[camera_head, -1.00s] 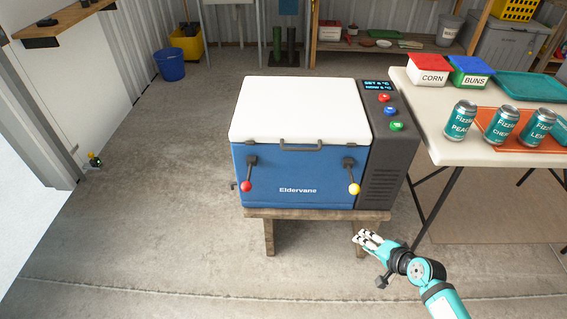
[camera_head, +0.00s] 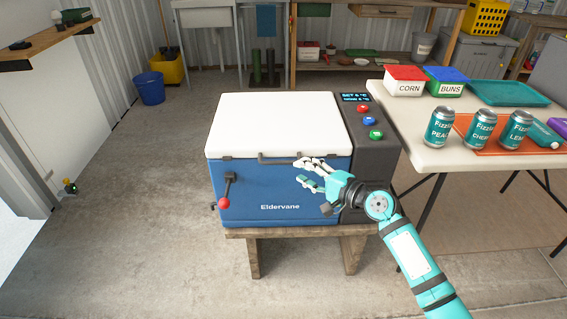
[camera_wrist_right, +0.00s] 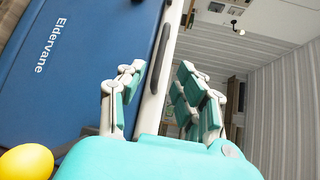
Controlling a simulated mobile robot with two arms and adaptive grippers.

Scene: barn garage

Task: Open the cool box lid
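The cool box has a white lid (camera_head: 275,122), which lies shut on its blue body (camera_head: 270,190). A grey handle (camera_head: 282,158) runs along the lid's front edge. The left latch with a red knob (camera_head: 224,203) hangs down on the front. The right latch is hidden behind my gripper in the head view, but its yellow knob (camera_wrist_right: 25,162) shows in the wrist view. My right gripper (camera_head: 305,172) is open and empty in front of the box, near the handle's right end. Its fingers (camera_wrist_right: 163,95) are apart; I cannot tell if they touch anything. My left gripper is not in view.
The box stands on a low wooden stand (camera_head: 300,232). Its dark side panel (camera_head: 375,155) carries a display and coloured buttons. A white table (camera_head: 425,150) with cans, trays and CORN and BUNS boxes stands close on the right. The floor to the left is free.

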